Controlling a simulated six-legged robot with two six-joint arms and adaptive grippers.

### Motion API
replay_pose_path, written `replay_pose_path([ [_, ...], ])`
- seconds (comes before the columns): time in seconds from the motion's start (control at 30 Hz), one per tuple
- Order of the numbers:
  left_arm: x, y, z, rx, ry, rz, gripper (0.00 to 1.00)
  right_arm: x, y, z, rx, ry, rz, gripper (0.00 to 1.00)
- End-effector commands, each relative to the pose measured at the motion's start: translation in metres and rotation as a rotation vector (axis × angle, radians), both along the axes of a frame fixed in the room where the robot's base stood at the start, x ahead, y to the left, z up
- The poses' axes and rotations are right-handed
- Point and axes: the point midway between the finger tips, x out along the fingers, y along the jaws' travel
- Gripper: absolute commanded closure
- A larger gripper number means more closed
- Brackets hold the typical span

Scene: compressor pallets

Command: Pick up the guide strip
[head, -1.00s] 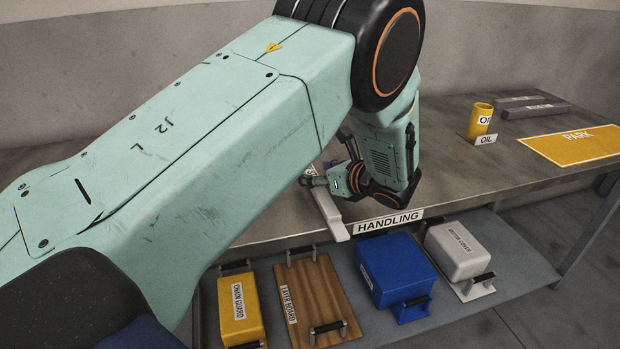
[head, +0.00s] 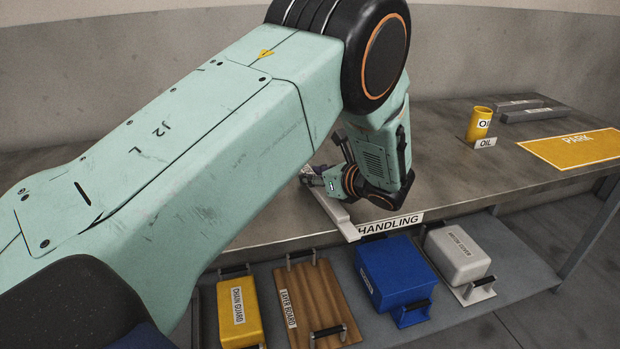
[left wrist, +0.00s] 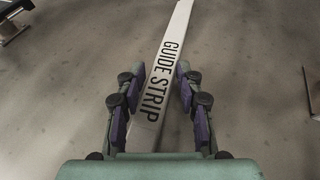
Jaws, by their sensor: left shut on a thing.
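The guide strip (head: 334,212) is a long, narrow, pale grey bar over the workbench. Its near end reaches the front edge and overlaps the left end of the HANDLING label. In the left wrist view the strip (left wrist: 168,70), lettered GUIDE STRIP, runs between the fingers and slants up to the right. My left gripper (head: 313,179) is shut on the strip, and its fingers (left wrist: 158,90) lie along both sides of it. My forearm hides part of the far end in the head view. I cannot tell how far the strip is off the bench. My right gripper is not in view.
A yellow OIL cup (head: 479,123), two grey bars (head: 533,113) and a yellow PARK mat (head: 575,149) are on the bench at right. The lower shelf holds a yellow chain guard (head: 239,310), a wooden board (head: 310,295), a blue box (head: 396,272) and a white cover (head: 458,254).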

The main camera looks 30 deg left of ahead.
Motion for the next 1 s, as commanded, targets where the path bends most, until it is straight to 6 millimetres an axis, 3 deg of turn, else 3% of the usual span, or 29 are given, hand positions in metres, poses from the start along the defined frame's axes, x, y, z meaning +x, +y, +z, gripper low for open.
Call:
replay_pose_path([
  [0.17,-0.001,0.0,-0.002,-0.004,0.002,0.002,1.0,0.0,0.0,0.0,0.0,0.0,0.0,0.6],
  [0.63,-0.001,0.0,0.005,-0.005,0.002,0.003,1.0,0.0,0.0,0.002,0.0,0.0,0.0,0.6],
  [0.87,0.0,0.0,0.043,-0.003,-0.003,0.002,1.0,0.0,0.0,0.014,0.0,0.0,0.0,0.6],
  [1.0,0.0,0.0,0.082,-0.001,-0.005,0.001,1.0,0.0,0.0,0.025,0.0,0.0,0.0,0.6],
])
